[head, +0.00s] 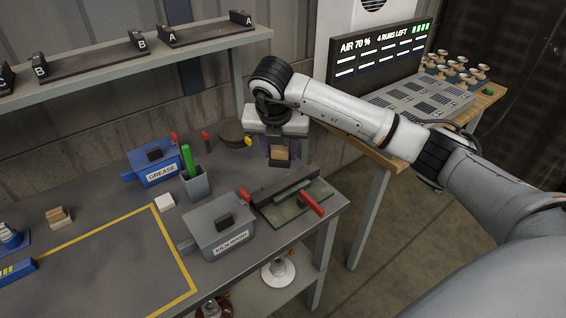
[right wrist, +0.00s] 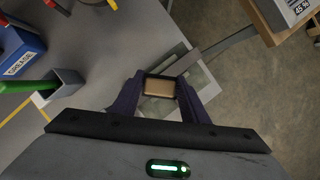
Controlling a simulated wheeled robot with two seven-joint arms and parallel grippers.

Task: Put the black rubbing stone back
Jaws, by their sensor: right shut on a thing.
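My right gripper (head: 279,148) points down over the back right part of the grey bench. It is shut on a small block with a tan wooden face and a dark, black-looking part, the black rubbing stone (head: 279,155). In the right wrist view the stone (right wrist: 160,87) sits between the two dark fingers, its tan face toward the camera and a dark rim around it. Whether it touches the bench is hard to tell. Another small block, tan and brown (head: 59,217), lies on the bench at the left. My left gripper is not in view.
A glass plate with a dark bar and red handle (head: 290,208) lies at the bench's right edge. Nearby are the grey lidded box (head: 217,232), blue grease box (head: 158,170), grey cup (head: 195,186) and round dark disc (head: 232,134). The yellow-outlined area (head: 100,270) has bare room.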

